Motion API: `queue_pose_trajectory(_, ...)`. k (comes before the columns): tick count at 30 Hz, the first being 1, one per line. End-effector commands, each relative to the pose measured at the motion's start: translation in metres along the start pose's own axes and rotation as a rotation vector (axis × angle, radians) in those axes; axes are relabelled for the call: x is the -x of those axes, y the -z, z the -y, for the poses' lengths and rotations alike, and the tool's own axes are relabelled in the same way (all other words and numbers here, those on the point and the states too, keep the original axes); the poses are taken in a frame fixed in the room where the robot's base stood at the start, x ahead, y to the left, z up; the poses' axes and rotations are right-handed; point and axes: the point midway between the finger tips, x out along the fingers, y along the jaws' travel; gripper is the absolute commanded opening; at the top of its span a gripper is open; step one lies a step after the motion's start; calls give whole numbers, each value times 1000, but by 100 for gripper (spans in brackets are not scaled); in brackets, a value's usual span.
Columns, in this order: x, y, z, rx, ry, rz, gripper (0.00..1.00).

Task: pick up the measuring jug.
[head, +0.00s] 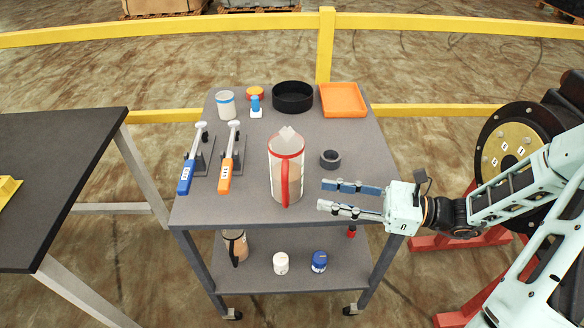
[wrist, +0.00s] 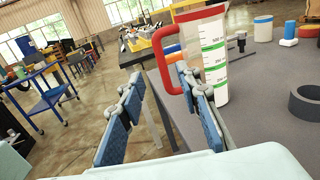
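The measuring jug (head: 287,165) stands upright on the grey cart top, near its front edge. It is clear, with a red rim and a red handle. My gripper (head: 322,195) is open and empty, to the right of the jug and apart from it, pointing left. The right finger overlaps the jug's lower left part in that view.
A dark ring (head: 330,158) lies right of the jug. A blue-handled tool (head: 186,176) and an orange-handled tool (head: 226,175) lie left. A black round pan (head: 292,97), an orange tray (head: 343,100) and a white cup (head: 226,104) stand behind. A lower shelf holds several containers.

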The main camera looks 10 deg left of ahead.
Motion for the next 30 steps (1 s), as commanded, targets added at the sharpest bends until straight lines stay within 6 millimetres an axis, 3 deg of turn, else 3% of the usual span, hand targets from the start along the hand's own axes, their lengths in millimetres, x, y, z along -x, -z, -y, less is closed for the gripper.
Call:
queue_pose_trajectory(6,-35,-1,-2,-3,-5,6,31)
queue_pose_trajectory(14,-58,1,-1,-3,-4,3,31)
queue_pose_trajectory(22,-96,4,0,-2,-5,2,31)
queue_pose_trajectory(30,-105,4,1,-1,-2,1,31)
